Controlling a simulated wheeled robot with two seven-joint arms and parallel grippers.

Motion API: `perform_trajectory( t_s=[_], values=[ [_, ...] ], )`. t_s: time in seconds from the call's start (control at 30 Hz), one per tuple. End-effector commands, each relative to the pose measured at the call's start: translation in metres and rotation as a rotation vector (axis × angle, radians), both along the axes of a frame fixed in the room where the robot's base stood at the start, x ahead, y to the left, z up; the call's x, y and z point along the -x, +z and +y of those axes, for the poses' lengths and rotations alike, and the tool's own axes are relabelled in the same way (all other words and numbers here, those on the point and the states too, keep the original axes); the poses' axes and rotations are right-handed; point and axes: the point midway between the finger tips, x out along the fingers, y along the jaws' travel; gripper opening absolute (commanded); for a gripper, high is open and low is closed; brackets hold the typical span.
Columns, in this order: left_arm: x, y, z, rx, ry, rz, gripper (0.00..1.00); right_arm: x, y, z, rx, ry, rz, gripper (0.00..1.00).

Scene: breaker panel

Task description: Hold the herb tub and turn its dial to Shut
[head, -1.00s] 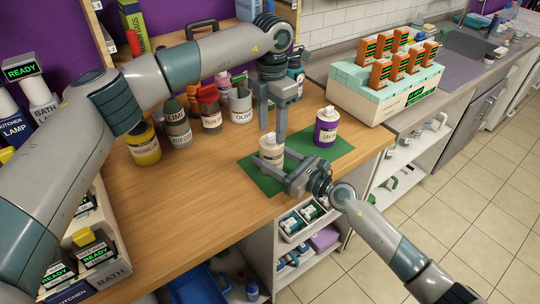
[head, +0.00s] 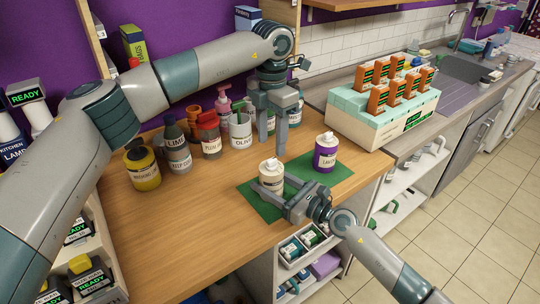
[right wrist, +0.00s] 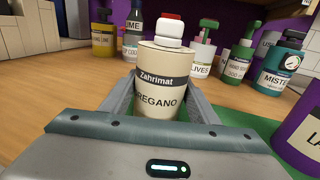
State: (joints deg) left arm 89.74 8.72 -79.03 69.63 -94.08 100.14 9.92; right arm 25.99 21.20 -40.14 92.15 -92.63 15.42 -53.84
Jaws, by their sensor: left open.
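The herb tub (head: 271,177) is a cream tub labelled OREGANO with a red and white dial on top. It stands upright on the green mat (head: 262,206). In the right wrist view the tub (right wrist: 160,85) sits between my right fingers, its dial (right wrist: 169,30) clear above them. My right gripper (head: 276,188) is shut on the tub's body from the front. My left gripper (head: 274,143) is open, points down and hangs just above the dial, with nothing between its fingers. The dial's marks are too small to read.
A purple tub (head: 326,155) stands on the mat to the right. Several bottles and jars, such as the olives jar (head: 240,130), stand behind. A teal and white rack (head: 385,110) with orange boxes is at the right. The wooden counter (head: 190,215) is clear at the left.

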Motion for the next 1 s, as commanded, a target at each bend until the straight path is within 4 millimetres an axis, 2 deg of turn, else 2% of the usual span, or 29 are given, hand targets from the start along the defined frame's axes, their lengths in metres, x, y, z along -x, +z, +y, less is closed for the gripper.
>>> perform_trajectory(
  t_s=[0.03,0.07,0.37,0.57,0.77,1.0],
  values=[
    [0.0,0.0,0.0,0.0,0.0,0.0,0.46,0.0,0.0,0.0,0.0,0.0,0.0,0.68],
    [0.0,0.0,0.0,0.0,0.0,0.0,0.46,0.0,0.0,0.0,0.0,0.0,0.0,0.73],
    [0.0,0.0,0.0,0.0,0.0,0.0,0.46,0.0,0.0,0.0,0.0,0.0,0.0,0.73],
    [0.0,0.0,0.0,0.0,0.0,0.0,0.46,0.005,0.0,-0.007,0.001,-0.001,-0.001,0.73],
    [0.0,0.0,0.0,0.0,0.0,0.0,0.46,0.022,-0.001,-0.027,0.002,0.0,0.0,0.73],
    [0.0,0.0,0.0,0.0,0.0,0.0,0.46,0.048,-0.002,-0.06,0.002,-0.001,0.003,0.73]
  ],
)
